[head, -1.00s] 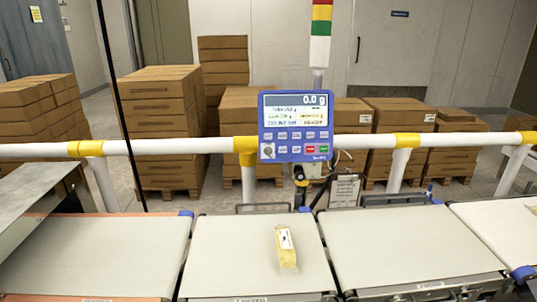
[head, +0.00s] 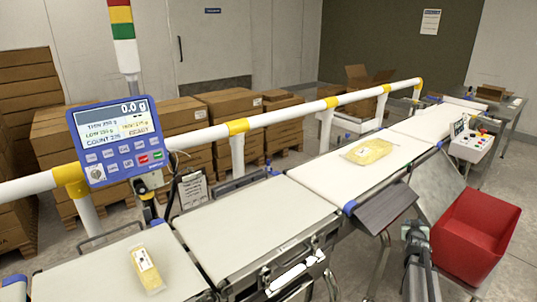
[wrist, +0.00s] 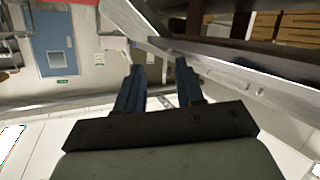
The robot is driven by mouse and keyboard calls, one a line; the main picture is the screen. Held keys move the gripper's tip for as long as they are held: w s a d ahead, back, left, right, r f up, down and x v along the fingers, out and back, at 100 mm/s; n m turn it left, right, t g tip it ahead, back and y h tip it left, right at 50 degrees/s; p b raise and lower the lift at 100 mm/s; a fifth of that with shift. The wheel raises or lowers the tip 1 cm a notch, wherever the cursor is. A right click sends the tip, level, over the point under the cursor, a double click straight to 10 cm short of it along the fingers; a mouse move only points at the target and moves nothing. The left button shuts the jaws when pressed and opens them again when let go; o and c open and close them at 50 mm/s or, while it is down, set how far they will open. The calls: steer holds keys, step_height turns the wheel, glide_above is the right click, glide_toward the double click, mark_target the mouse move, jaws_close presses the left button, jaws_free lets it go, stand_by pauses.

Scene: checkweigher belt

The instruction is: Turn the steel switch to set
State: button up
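The blue display panel (head: 117,140) hangs on the white rail at the left in the head view. Its screen reads 0.0 g above several lines of small text. A small round steel switch (head: 97,173) sits at the panel's lower left, beside rows of buttons. The switch is too small for its setting to be read. My gripper (wrist: 160,68) shows in the wrist view with its two dark fingers apart and nothing between them. The panel and switch are not in the wrist view, and I cannot make out the gripper in the head view.
A wrapped yellow pack (head: 148,269) lies on the near left belt, and another pack (head: 368,151) lies farther right. The white rail (head: 280,121) runs behind the belts. A red bin (head: 475,232) stands at the right. In the wrist view, a metal beam (wrist: 230,75) passes close beyond the fingers.

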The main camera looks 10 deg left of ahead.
steer(key=w+a+r+n+t+h, duration=0.1)
steer(key=w+a+r+t, duration=0.1)
steer(key=r, duration=0.7)
steer(key=w+a+r+n+t, duration=0.1)
steer(key=w+a+r+t, duration=0.15)
steer(key=r, duration=0.75)
steer(key=w+a+r+t+h, duration=0.1)
steer(key=w+a+r+t, duration=0.15)
steer(key=r, duration=0.65)
steer(key=s+a+n+y, duration=0.15)
steer(key=a+y, duration=0.25)
steer(key=a, duration=1.3)
steer(key=s+a+n+y, duration=0.1)
steer(key=s+a+y, duration=0.25)
steer(key=a, duration=1.45)
steer(key=s+a+n+y, duration=0.2)
steer(key=a+y, duration=0.3)
steer(key=a, duration=1.2)
steer(key=n+g+y, duration=0.4)
steer(key=g+y, duration=0.1)
steer(key=y, duration=0.5)
glide_toward(96, 174)
steer(key=x, duration=0.9)
steer(key=shift+w, duration=0.1)
steer(key=shift+y, duration=0.25)
steer(key=c, duration=0.7)
